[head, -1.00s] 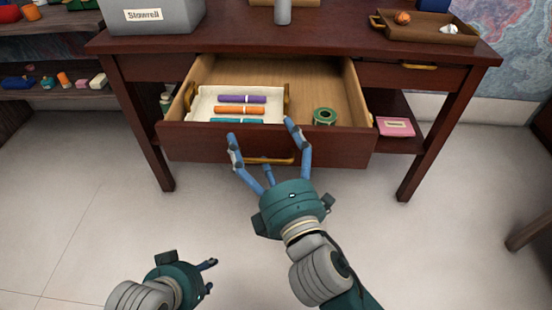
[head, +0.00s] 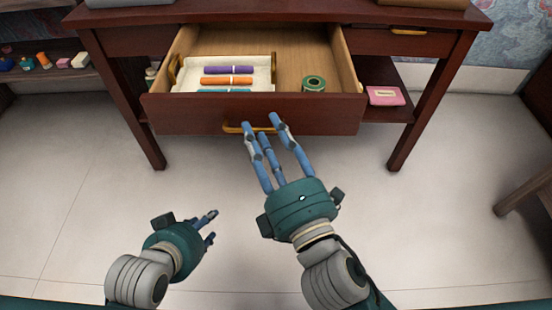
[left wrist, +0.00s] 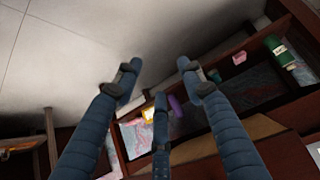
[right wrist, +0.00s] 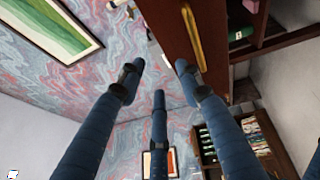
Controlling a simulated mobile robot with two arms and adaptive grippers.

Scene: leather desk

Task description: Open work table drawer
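The dark wood work table (head: 440,75) has its middle drawer (head: 170,118) pulled out, with its inside in plain view. The drawer's gold handle (head: 236,128) is on its front face, partly covered by my right fingers. My right gripper (head: 260,124) is at the drawer front by the handle. In the right wrist view, the gold handle (right wrist: 193,38) lies beyond the spread fingertips, and nothing is between them. Contact with it is unclear. My left gripper (head: 211,225) is low over the floor, away from the table, open and empty.
In the drawer are a white tray (head: 262,72) with several coloured rolls, such as a purple one (head: 229,69), and a green tape roll (head: 314,83). A pink box (head: 386,95) sits on the shelf at right. A stool (head: 525,190) stands far right. The floor between is clear.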

